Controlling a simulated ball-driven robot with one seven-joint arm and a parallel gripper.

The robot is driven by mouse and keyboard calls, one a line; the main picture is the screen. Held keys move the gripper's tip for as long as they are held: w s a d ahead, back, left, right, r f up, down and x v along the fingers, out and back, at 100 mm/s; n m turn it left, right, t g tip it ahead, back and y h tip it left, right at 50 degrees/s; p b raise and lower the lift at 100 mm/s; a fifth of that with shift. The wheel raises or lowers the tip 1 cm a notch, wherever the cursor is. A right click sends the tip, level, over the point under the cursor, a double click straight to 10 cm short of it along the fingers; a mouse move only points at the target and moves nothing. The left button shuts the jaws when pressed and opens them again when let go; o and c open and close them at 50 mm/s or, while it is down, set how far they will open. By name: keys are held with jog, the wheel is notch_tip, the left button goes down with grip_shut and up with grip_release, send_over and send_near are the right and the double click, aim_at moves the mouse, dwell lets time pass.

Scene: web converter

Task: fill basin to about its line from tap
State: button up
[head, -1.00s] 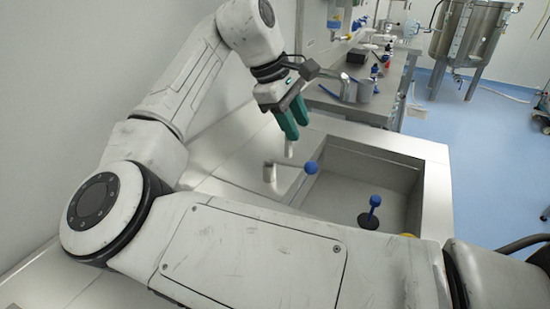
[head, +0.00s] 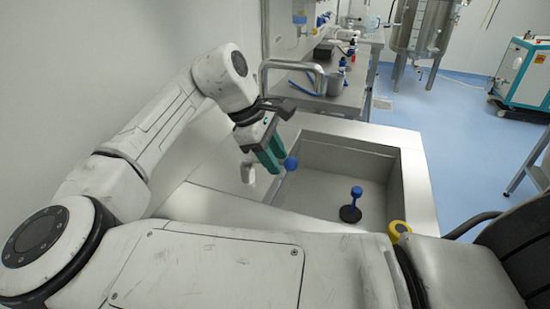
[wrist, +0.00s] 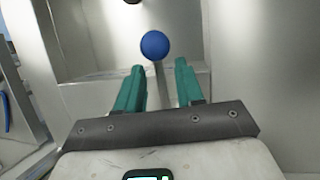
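The steel basin (head: 414,180) is sunk in the counter; I see no water in it and no line on its walls. A curved tap spout (head: 292,64) rises behind my gripper. In the wrist view the blue knob (wrist: 155,44) lies just beyond and between the parted green fingertips (wrist: 160,68). A blue-knobbed stopper with a black base (head: 350,212) stands on the basin floor; whether it seals a drain is unclear.
A grey bench with a metal jug (head: 334,85) and small bottles lies behind the basin. A steel tank (head: 420,35) stands at the back. A yellow object (head: 399,229) sits at the basin's near right corner, partly behind my arm.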

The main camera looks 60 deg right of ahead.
jog(key=shift+s+f, duration=0.1)
jog(key=shift+f, duration=0.1)
grip_shut()
dwell(0.3)
jog(key=shift+s, duration=0.1)
dwell(1.0)
